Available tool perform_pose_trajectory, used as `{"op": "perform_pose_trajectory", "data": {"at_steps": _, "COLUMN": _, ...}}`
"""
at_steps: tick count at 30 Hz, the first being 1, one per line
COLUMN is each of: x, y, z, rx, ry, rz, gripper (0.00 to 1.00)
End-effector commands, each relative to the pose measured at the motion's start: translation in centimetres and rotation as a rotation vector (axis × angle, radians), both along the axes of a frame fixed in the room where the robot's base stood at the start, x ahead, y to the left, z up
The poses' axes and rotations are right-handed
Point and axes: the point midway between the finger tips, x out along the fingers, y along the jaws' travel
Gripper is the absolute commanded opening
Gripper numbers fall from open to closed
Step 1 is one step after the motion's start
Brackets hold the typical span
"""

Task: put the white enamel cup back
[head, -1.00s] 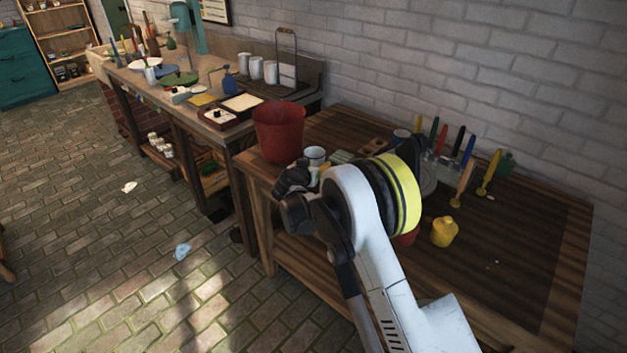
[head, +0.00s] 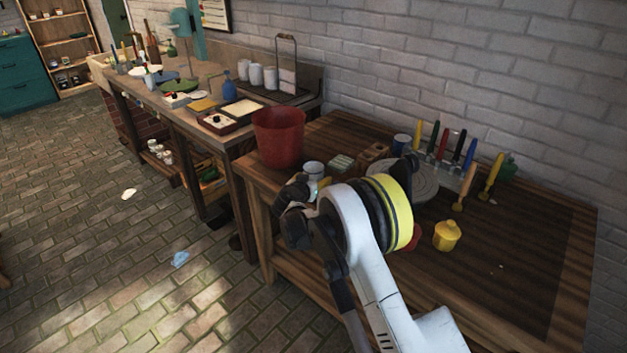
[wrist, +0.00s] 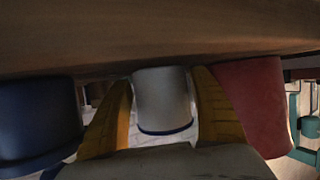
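The white enamel cup (head: 313,169) is at the left part of the near wooden table, just right of the red bucket. In the wrist view the cup (wrist: 162,98), with its blue rim, sits between the two yellow fingers of my gripper (wrist: 162,100). The fingertips lie close against both sides of the cup, and it looks held. That view is upside down, with the tabletop (wrist: 150,35) along its top; the cup's base is at or very near it. In the head view my gripper (head: 318,185) is partly hidden by my arm.
A yellow jar (head: 446,236), a grey round plate (head: 415,182) and upright coloured tools (head: 455,147) are further right. The table's right part is mostly clear.

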Motion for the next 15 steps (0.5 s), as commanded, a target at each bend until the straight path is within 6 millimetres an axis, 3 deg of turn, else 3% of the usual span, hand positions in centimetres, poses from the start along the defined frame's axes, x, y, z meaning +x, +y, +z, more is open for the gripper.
{"op": "perform_pose_trajectory", "data": {"at_steps": 7, "x": -0.5, "y": 0.2, "z": 0.7, "rx": 0.000, "ry": 0.000, "rz": 0.001, "gripper": 0.70}}
{"op": "perform_pose_trajectory", "data": {"at_steps": 15, "x": -5.6, "y": 1.4, "z": 3.1, "rx": 0.000, "ry": 0.000, "rz": 0.003, "gripper": 0.70}}
